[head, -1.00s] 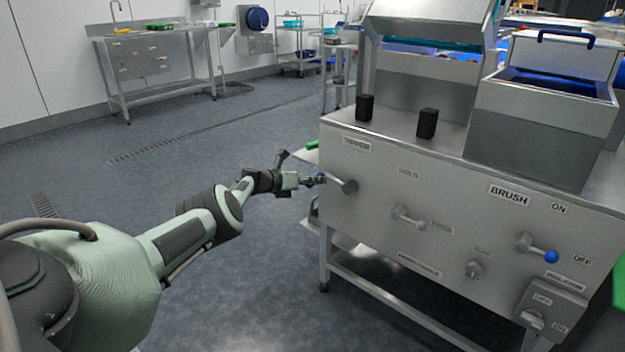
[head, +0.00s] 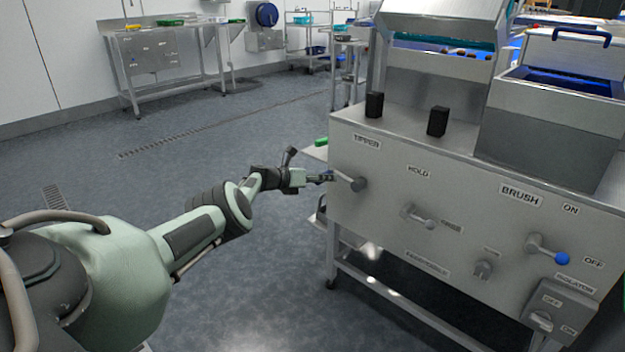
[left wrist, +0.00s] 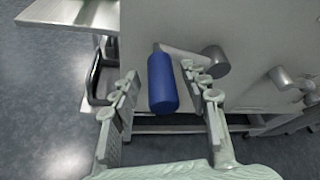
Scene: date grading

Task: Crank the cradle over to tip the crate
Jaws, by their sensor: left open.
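The tipper crank (head: 357,184) sticks out of the left part of the steel panel, under the TIPPER label. In the left wrist view its blue grip (left wrist: 162,82) points toward the camera, and its grey hub (left wrist: 212,62) is to the right. My left gripper (head: 322,177) is at the crank's free end. In the left wrist view the left gripper (left wrist: 165,88) is open, one finger on each side of the blue grip, with gaps visible. I cannot pick out the cradle or crate with certainty. My right gripper is not in view.
The steel machine panel (head: 390,235) also carries a HOLD lever (head: 418,216), a blue-tipped BRUSH lever (head: 548,250) and an isolator switch (head: 541,320). Two black blocks (head: 437,121) stand on its top. The floor left of the machine is clear.

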